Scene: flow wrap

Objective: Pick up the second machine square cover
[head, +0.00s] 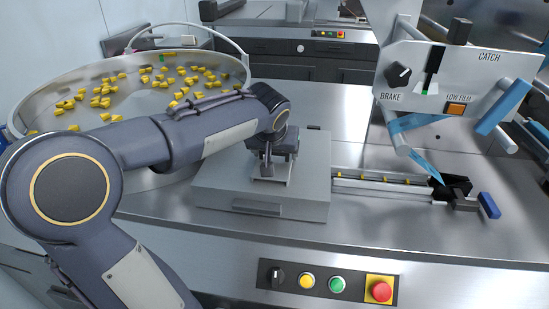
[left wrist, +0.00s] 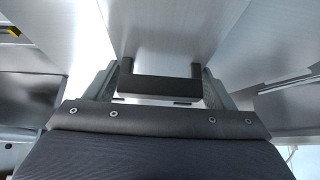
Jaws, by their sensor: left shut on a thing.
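The square cover (head: 300,205) is a flat grey metal box with a handle on its front face, and it sits on the steel machine top in the middle of the head view. My left gripper (head: 268,168) reaches down onto the top of the cover. In the left wrist view a black bar handle (left wrist: 160,88) lies between the two fingers, with the cover's plain grey surface (left wrist: 165,35) beyond it. The gripper is shut on this handle. The cover looks level, and I cannot tell whether it is lifted. My right gripper is not in view.
A round bowl feeder (head: 120,107) with many yellow pieces stands at the left. A narrow conveyor track (head: 375,182) runs right from the cover. A white control panel (head: 440,75) with blue film rises at the right. A button panel (head: 327,284) is on the front face.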

